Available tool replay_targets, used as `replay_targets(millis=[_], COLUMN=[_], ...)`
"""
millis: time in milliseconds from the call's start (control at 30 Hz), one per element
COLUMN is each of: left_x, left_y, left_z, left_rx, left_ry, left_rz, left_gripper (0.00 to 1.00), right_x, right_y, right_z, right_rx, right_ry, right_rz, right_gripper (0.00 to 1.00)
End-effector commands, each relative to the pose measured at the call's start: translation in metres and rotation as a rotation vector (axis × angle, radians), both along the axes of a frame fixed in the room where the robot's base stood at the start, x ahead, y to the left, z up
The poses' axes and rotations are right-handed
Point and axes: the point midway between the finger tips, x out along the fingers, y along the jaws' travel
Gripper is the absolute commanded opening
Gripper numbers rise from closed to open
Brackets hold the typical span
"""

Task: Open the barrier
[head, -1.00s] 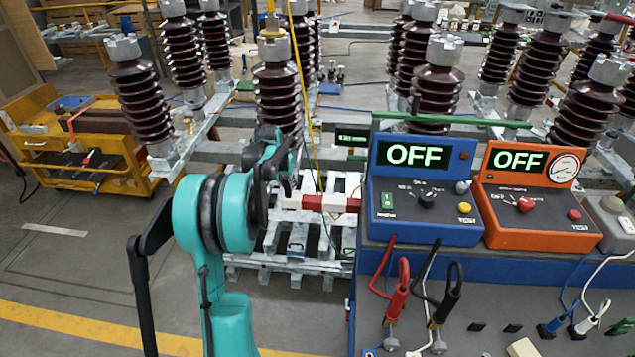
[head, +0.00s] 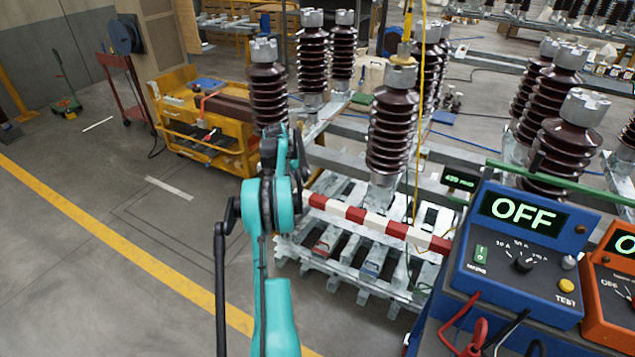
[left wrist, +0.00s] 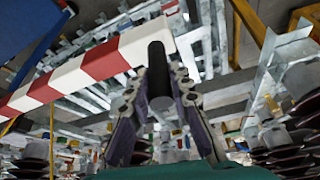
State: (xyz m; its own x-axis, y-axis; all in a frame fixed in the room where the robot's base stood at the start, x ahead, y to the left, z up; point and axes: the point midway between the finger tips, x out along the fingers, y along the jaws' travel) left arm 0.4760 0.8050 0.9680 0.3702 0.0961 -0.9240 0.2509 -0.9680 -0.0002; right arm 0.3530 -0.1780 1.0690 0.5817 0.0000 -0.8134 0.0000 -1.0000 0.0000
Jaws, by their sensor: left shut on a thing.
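The barrier is a red-and-white striped bar (head: 355,215) in the head view. It runs from beside my left wrist down to the right, ending from sight behind the blue instrument box. In the left wrist view the bar (left wrist: 103,62) crosses the upper left, and a black round handle (left wrist: 160,67) is at its near end. My left gripper (left wrist: 166,85) is shut on this black handle, with a finger on each side of it. In the head view my left gripper (head: 284,152) is partly hidden by its own wrist. My right gripper is in neither view.
A blue instrument box (head: 522,255) reading OFF and an orange one (head: 611,290) stand on the bench at right. Brown ribbed insulators (head: 390,135) on metal frames stand behind the bar. A yellow cart (head: 205,125) stands behind left. Floor at left is open.

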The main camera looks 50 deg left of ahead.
Motion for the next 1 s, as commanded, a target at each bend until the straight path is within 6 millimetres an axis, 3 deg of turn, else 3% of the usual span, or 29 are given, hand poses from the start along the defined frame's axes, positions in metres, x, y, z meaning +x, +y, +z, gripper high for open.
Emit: replay_targets(millis=[233, 667, 700, 767, 1000], left_x=[-0.011, -0.013, -0.013, -0.013, -0.012], left_y=[0.023, 0.026, 0.026, 0.026, 0.026], left_z=[0.000, 0.000, -0.001, 0.000, 0.000], left_rx=[0.000, 0.000, 0.000, 0.000, 0.000], left_ry=[0.001, 0.001, 0.001, 0.001, 0.000], left_rz=[0.000, 0.000, 0.000, 0.000, 0.000], left_gripper=[0.00, 0.00, 0.28, 0.41, 0.41], right_x=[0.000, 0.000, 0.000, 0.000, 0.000], right_y=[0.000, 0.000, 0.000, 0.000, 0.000], right_z=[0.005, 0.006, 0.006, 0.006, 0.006], right_rx=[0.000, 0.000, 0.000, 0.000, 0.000], right_ry=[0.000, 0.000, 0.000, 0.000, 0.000], right_rz=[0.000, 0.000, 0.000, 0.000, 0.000], right_gripper=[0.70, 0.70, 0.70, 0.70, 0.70])
